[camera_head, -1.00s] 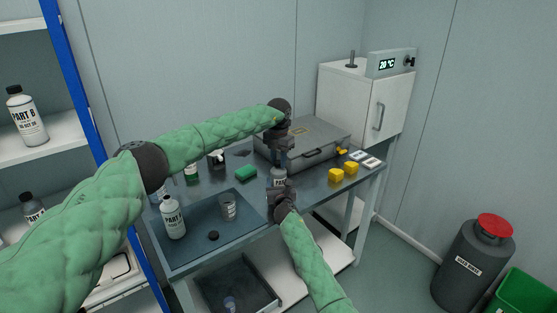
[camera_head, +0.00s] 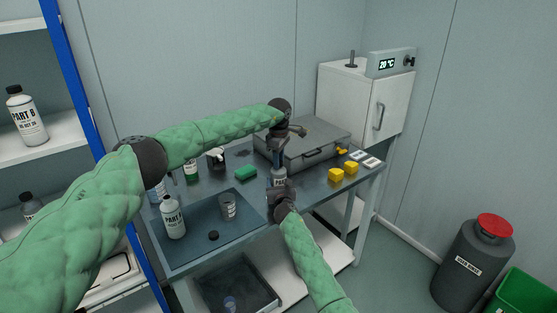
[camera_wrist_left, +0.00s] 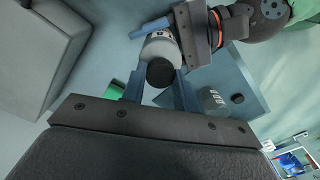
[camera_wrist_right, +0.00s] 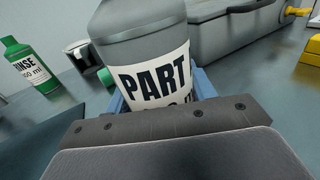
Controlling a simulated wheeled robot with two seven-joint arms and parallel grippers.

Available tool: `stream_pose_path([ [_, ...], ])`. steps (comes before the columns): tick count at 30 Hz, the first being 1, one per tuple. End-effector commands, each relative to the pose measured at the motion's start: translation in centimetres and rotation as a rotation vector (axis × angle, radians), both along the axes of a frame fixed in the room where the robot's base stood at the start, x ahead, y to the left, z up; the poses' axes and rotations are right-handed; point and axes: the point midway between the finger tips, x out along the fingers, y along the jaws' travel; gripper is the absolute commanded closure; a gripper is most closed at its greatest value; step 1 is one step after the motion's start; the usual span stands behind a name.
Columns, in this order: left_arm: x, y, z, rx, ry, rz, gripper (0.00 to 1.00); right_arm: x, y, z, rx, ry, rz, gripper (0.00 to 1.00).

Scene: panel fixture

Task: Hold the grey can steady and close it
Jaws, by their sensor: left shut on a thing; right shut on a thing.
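The grey can (camera_wrist_right: 150,60), with a white label reading PART, stands upright in my right gripper (camera_head: 280,186). The right fingers are shut around its body, and its top is cut off in the right wrist view. It also shows in the left wrist view (camera_wrist_left: 163,47). My left gripper (camera_head: 280,157) is above the can, pointing down. Its blue fingers are shut on the black cap (camera_wrist_left: 160,72), which is in line with the can's top. I cannot tell how far the cap is seated.
A grey case (camera_head: 312,150), green block (camera_head: 246,173) and yellow blocks (camera_head: 336,175) lie around the held can.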

Motion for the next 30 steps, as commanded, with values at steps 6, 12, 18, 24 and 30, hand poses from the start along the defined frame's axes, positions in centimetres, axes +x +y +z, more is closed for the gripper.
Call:
stream_pose_path([
  [6,0.1,0.2,0.1,0.000,-0.003,0.005,0.45,-0.1,0.1,-0.1,0.000,0.000,0.001,1.00],
  [12,0.1,0.1,0.0,0.001,-0.001,0.005,0.45,0.0,0.0,-0.1,0.000,0.000,0.001,1.00],
  [18,0.1,0.1,0.8,0.000,-0.002,0.005,0.45,0.0,0.0,0.0,0.000,0.001,0.000,1.00],
  [24,0.1,0.0,3.8,-0.001,-0.003,0.005,0.45,0.0,0.0,-0.1,0.000,0.001,0.000,1.00],
  [30,0.2,0.1,7.7,0.000,-0.003,0.006,0.45,0.0,0.0,-0.1,0.000,0.001,0.000,1.00],
])
